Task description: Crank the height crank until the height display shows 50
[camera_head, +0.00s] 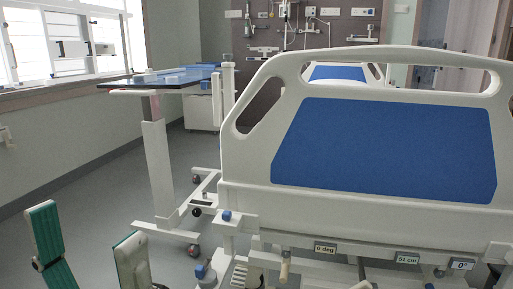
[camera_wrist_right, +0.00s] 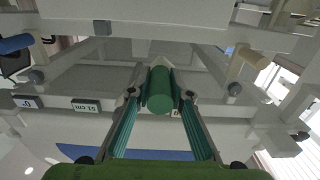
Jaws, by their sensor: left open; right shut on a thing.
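The height display (camera_head: 407,258) on the bed's foot end reads 51 cm in the head view. It also shows upside down in the right wrist view (camera_wrist_right: 84,107). The height crank's green cylindrical handle (camera_wrist_right: 159,88) points toward the right wrist camera. My right gripper (camera_wrist_right: 160,97) is shut on this handle, a finger on each side. The rest of the crank is mostly hidden behind the handle. My right gripper does not show in the head view. My left gripper (camera_head: 84,223) is open and empty at the lower left, apart from the bed.
A tan crank handle (camera_head: 285,270) hangs left of the height display, under a "0 deg" display (camera_head: 325,248). Another display (camera_head: 461,264) reads 0°. A blue handle (camera_wrist_right: 15,44) shows in the wrist view. An overbed table (camera_head: 155,90) stands left; floor nearby is clear.

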